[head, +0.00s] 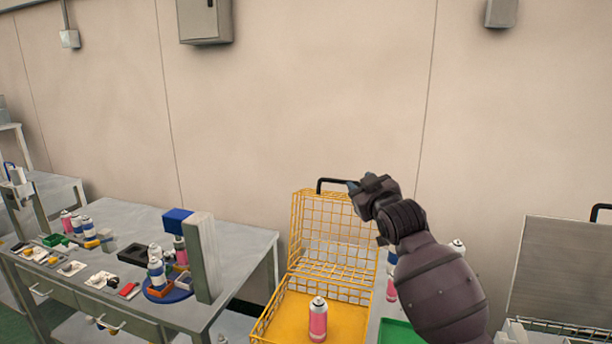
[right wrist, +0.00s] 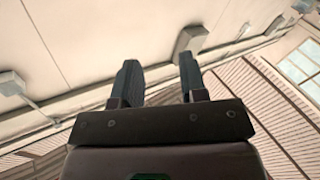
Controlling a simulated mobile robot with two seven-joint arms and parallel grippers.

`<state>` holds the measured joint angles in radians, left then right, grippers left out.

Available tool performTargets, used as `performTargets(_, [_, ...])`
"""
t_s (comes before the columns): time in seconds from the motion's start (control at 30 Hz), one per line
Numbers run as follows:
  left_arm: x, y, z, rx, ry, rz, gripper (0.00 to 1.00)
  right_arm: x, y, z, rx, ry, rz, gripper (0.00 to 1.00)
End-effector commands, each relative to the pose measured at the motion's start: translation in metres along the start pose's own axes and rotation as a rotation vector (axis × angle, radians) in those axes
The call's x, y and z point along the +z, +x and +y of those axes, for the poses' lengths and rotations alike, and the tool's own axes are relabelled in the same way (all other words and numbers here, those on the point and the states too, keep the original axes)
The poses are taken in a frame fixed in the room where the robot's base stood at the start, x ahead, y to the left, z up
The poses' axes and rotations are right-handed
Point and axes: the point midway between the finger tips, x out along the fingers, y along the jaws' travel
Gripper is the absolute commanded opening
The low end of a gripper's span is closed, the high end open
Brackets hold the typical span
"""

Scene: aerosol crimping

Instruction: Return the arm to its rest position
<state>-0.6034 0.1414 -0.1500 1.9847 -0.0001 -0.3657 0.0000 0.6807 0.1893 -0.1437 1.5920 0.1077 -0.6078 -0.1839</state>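My right arm comes in from the lower right of the head view and is raised in front of the wall. Its gripper (head: 352,187) points up and to the left, above and in front of the yellow wire basket (head: 297,225). In the right wrist view the two dark fingers (right wrist: 158,80) stand apart with nothing between them, and wall and ceiling show behind. My left gripper is in neither view.
A pink and white spray can (head: 318,320) stands upright in the yellow basket. A grey workbench (head: 235,245) with cans, small parts and a crimping station (head: 203,255) is at left. A green tray (head: 398,332) and more cans are partly hidden behind my right arm.

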Motion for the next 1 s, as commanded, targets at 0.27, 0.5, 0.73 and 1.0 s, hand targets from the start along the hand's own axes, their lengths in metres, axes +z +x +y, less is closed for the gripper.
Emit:
performTargets(0.27, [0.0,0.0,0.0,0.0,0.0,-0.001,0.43,0.094,-0.072,-0.019,0.036,0.139,-0.009,0.39])
performTargets(0.5, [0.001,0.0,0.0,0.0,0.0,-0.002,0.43,0.166,-0.143,-0.037,0.066,0.22,-0.062,0.39])
performTargets(0.73, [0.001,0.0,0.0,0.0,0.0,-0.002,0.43,0.231,-0.22,-0.056,0.092,0.263,-0.157,0.39])
performTargets(1.0, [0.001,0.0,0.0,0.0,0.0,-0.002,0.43,0.304,-0.323,-0.084,0.113,0.303,-0.339,0.39])
